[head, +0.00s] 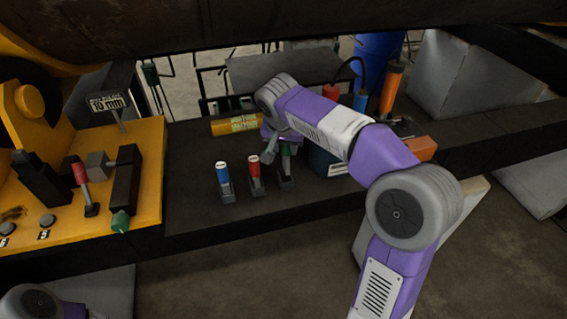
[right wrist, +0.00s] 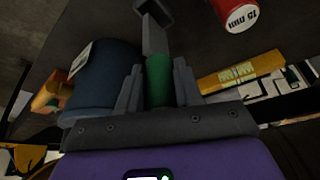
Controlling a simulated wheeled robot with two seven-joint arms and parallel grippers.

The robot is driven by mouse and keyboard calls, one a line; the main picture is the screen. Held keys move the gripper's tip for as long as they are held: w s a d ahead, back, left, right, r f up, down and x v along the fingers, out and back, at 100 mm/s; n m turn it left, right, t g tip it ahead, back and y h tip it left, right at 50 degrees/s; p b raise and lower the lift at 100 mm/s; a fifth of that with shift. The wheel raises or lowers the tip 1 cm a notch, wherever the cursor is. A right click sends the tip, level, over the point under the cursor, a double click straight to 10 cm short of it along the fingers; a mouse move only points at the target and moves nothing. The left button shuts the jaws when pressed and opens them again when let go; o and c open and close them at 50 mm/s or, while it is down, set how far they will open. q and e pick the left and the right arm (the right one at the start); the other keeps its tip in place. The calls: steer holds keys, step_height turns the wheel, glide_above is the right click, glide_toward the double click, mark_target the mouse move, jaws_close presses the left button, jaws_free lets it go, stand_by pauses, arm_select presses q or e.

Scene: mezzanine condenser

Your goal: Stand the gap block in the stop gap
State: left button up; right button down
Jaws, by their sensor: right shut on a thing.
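Three gap blocks with grey feet stand in a row on the dark beam: one with a blue handle (head: 222,174), one with a red handle (head: 254,168), and one with a green handle (head: 286,163). My right gripper (head: 277,147) is shut on the green handle, which shows between its fingers in the right wrist view (right wrist: 159,80). The green block's foot (head: 286,182) appears still in line with the others. The red cap (right wrist: 239,14) reads 15 mm. A sign (head: 106,103) on the yellow machine (head: 150,150) reads 10 mm. Which space there is the stop gap is unclear. My left gripper is out of view.
A dark blue container (head: 325,163) stands right of the green block, with an orange block (head: 421,148) beyond. A red-handled piece (head: 81,174) and dark blocks (head: 126,181) stand on the yellow machine. A pipe crosses overhead.

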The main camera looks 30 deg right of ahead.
mark_target(285, 156)
steer(key=shift+w+f, duration=0.15)
steer(key=shift+f, duration=2.5)
steer(key=shift+f+b, duration=0.2)
steer(key=shift+b, duration=0.15)
steer(key=c, duration=0.8)
jaws_free()
steer(key=shift+o, duration=0.2)
steer(key=shift+r, duration=0.1)
